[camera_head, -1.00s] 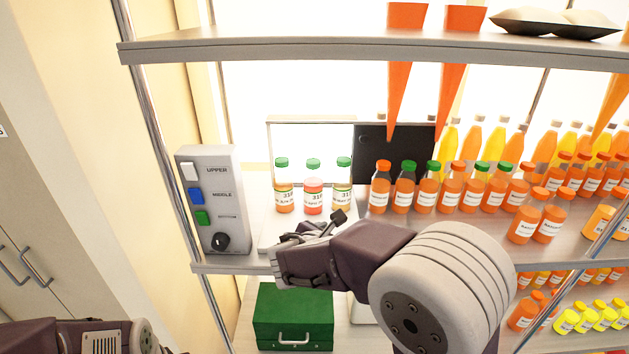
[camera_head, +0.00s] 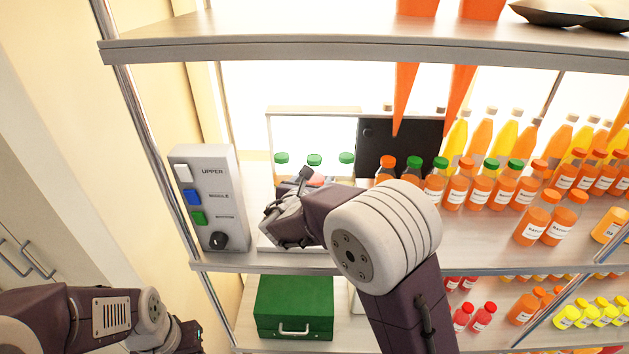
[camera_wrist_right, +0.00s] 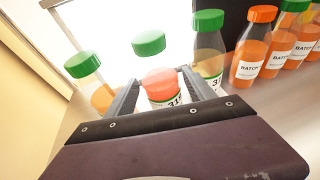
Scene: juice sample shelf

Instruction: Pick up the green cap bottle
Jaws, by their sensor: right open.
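Three bottles with green caps stand in a row on the middle shelf in front of a bright panel: left (camera_head: 281,158), middle (camera_head: 314,159) and right (camera_head: 346,157). In the head view my right gripper (camera_head: 304,180) is in front of them and hides most of their bodies. In the right wrist view my right gripper (camera_wrist_right: 160,79) is open. Its fingers lie on either side of the middle bottle's pink lower part (camera_wrist_right: 160,88); I cannot tell whether they touch it. The left bottle (camera_wrist_right: 83,65) and right bottle (camera_wrist_right: 208,45) are outside the fingers.
A grey button box (camera_head: 207,200) stands left of the bottles. Orange batch bottles (camera_head: 458,190), some green-capped, crowd the shelf to the right, near a black panel (camera_head: 398,150). A green case (camera_head: 294,308) sits on the shelf below. My left arm shows at lower left.

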